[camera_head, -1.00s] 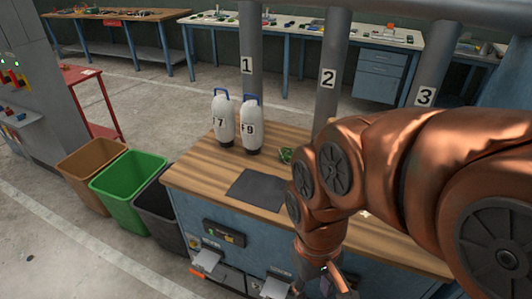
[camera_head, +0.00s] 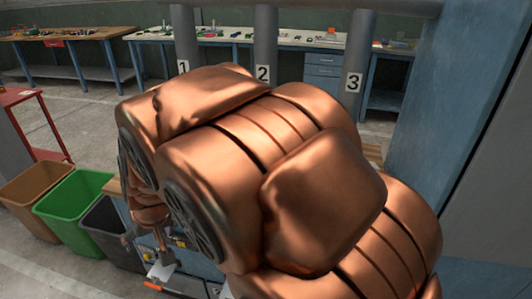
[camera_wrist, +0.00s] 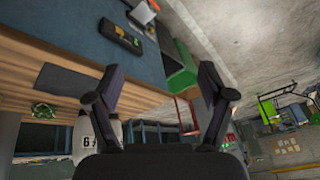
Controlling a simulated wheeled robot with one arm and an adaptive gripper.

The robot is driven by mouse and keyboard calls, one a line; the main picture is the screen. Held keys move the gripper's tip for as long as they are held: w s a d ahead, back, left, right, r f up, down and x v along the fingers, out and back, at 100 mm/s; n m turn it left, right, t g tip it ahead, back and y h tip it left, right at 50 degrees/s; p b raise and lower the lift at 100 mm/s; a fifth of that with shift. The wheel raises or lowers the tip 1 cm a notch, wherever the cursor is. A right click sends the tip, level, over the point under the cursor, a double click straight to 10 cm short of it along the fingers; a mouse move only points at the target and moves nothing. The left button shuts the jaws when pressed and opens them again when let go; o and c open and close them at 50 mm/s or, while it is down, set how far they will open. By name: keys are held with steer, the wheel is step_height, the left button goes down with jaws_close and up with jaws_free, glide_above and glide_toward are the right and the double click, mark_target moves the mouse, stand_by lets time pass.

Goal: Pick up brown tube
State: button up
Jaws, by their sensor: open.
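I cannot make out a brown tube in either current view. My gripper (camera_wrist: 160,68) is open and empty in the wrist view, its two dark fingers spread wide with the floor and a bin edge seen between and beyond them. In the head view my copper arm covers the middle of the picture and hides most of the workbench. A small green item (camera_wrist: 45,111) lies on the wooden top near a dark mat (camera_wrist: 55,79).
A brown bin (camera_head: 38,205), a green bin (camera_head: 72,207) and a dark bin (camera_head: 110,232) stand left of the bench. A red table (camera_head: 38,128) is behind them. Numbered posts 1, 2 (camera_head: 264,50) and 3 rise behind the bench. A blue column (camera_head: 430,110) is at right.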

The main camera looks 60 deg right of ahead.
steer(key=w+d+f+m+t+h+b, duration=0.25)
steer(key=w+d, duration=0.45)
steer(key=d, duration=0.4)
steer(key=w+d+f+m+t+h+b, duration=0.15)
steer(key=w+d+m+h+b, duration=0.35)
steer(key=d, duration=0.6)
steer(key=s+d+m+g+h+b, duration=0.1)
steer(key=s+d+g+h, duration=0.1)
steer(key=d, duration=0.8)
steer(key=s+d+r+m+g+h+b, duration=0.1)
steer(key=d+h, duration=0.4)
steer(key=d, duration=0.6)
steer(key=s+d+m+g+h, duration=0.2)
steer(key=s+d, duration=0.3)
steer(key=d, duration=0.5)
steer(key=shift+d+r+m+g+h+b, duration=0.3)
steer(key=shift+m+g+h+b, duration=0.15)
steer(key=shift+h, duration=0.4)
steer(key=shift+c, duration=0.2)
steer(key=c, duration=1.2)
